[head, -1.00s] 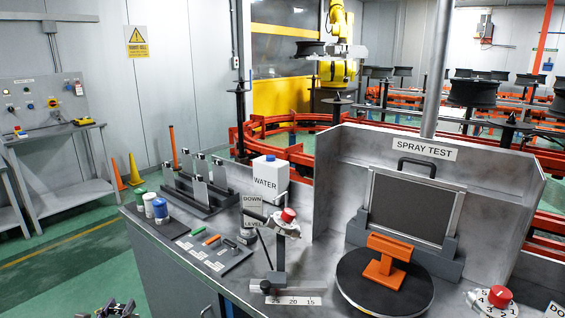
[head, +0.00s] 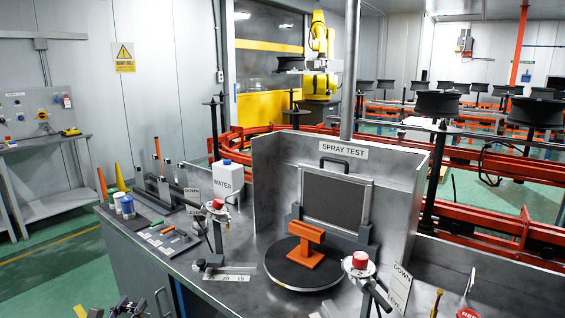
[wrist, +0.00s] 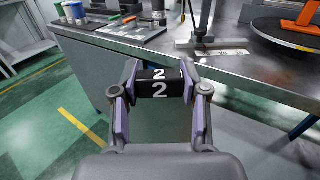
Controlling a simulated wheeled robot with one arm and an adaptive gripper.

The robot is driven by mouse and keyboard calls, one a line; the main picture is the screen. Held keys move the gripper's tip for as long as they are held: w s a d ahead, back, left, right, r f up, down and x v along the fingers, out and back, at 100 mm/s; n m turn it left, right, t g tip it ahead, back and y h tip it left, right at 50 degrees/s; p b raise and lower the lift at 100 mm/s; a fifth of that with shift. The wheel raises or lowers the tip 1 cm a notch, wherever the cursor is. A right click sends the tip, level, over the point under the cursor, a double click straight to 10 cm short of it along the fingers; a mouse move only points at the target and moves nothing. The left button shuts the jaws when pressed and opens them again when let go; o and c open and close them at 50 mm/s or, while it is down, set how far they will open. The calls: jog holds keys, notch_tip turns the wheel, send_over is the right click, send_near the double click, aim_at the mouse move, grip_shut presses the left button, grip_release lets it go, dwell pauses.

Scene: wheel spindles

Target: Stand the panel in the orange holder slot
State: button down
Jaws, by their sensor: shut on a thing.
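My gripper (wrist: 160,76) is shut on a black piece marked 2 (wrist: 157,91), which I take to be the panel, seen nearly end-on in the wrist view. It is in front of the bench edge, over the floor. In the head view my gripper (head: 125,308) is low at the left, and the held piece is hard to make out there. The orange holder (head: 306,254) stands on the black round turntable (head: 284,272), well to the right of my gripper. In the wrist view, part of the holder (wrist: 309,14) shows at the top right; its slot cannot be made out.
A grey spray-test enclosure (head: 275,175) with a dark framed screen (head: 333,199) stands behind the turntable. A red-knobbed stand (head: 359,262) is to its right. A ruler plate (head: 228,277) and another red-knobbed stand (head: 217,210) are to its left. Open floor lies before the bench.

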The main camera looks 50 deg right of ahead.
jog(key=s+d+r+m+g+h+p, duration=0.15)
jog(key=d+r, duration=0.35)
jog(key=d, duration=0.5)
jog(key=d+r+m+g+p, duration=0.15)
jog(key=d+r, duration=0.35)
jog(key=d, duration=0.5)
jog(key=s+d+r+m+g+h+p, duration=0.15)
jog(key=d+r, duration=0.35)
jog(key=d, duration=0.5)
jog(key=s+d+r+g+p, duration=0.1)
jog(key=s+d+r, duration=0.3)
jog(key=d, duration=0.3)
jog(key=s+d+r+m+g+p, duration=0.1)
jog(key=s+d+r+g, duration=0.1)
jog(key=s+d+r, duration=0.3)
jog(key=s+d+r+m+g+p, duration=0.1)
jog(key=s+d+r, duration=0.4)
jog(key=d, duration=0.5)
jog(key=shift+s+g+p, duration=0.45)
jog(key=shift+s+g, duration=0.05)
jog(key=shift+g, duration=0.15)
jog(key=shift+f+b, duration=2.35)
jog(key=shift+f, duration=0.5)
jog(key=shift+f+b, duration=1.45)
jog(key=shift+f, duration=0.45)
jog(key=c, duration=0.5)
grip_release()
jog(key=shift+r, duration=0.1)
